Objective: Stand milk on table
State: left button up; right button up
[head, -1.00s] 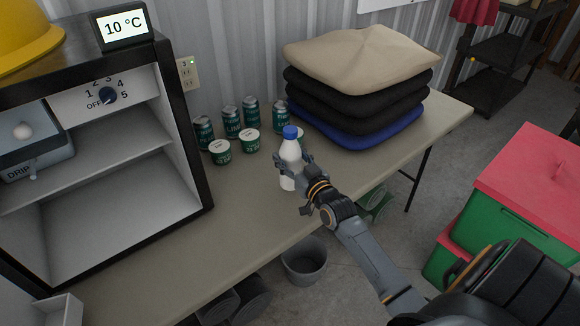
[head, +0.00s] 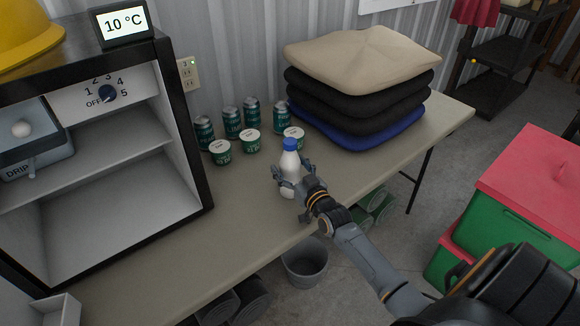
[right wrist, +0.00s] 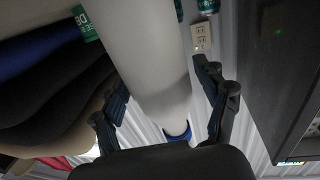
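The milk (head: 291,162) is a white bottle with a blue cap. It is upright on the bare front part of the table (head: 235,205), and its base appears to rest on the top. My right gripper (head: 292,178) is around the bottle's lower body, with its fingers spread to either side. In the right wrist view the milk (right wrist: 145,50) passes between the fingers of the gripper (right wrist: 165,100). Gaps show between the bottle and the fingers there. My left gripper is not in view.
Green cans (head: 231,121) and white-lidded tubs (head: 250,142) stand behind the milk. A stack of cushions (head: 355,105) is at the back right. An open fridge (head: 130,185) is on the left. A grey bin (head: 305,263) is below the table's front edge.

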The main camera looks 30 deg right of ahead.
jog(key=shift+r, duration=0.2)
jog(key=shift+s+f, duration=0.15)
jog(key=shift+s, duration=0.2)
jog(key=s, duration=1.1)
jog(key=shift+s+a, duration=0.15)
jog(key=shift+a, duration=0.3)
dwell(0.6)
